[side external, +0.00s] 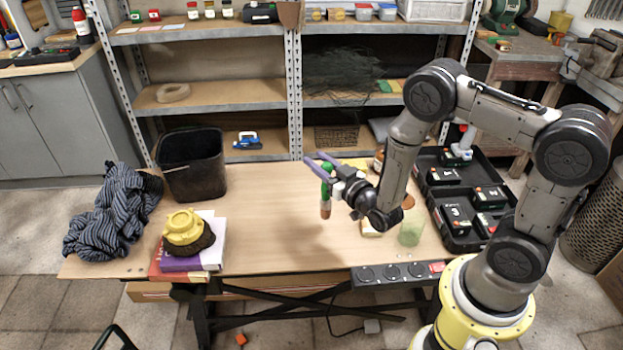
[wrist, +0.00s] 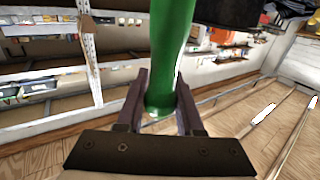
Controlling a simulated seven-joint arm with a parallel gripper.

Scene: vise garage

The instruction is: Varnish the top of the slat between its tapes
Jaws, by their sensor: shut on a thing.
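My gripper (side external: 322,167) is shut on a green-handled brush (side external: 325,188) and holds it upright above the table, with its brownish tip pointing down. In the wrist view the green handle (wrist: 170,60) stands between my two fingers (wrist: 160,105). The brush tip is out of sight there. A pale yellowish piece (side external: 352,163) shows on the table behind my gripper, partly hidden by my arm; I cannot tell whether it is the slat. No tapes can be made out. A greenish see-through jar (side external: 411,229) stands right of my wrist, and a brown jar (side external: 379,160) stands behind it.
An open black tool case (side external: 455,185) lies right. Shelves (side external: 215,95) stand behind. The table's middle (side external: 270,225) is clear.

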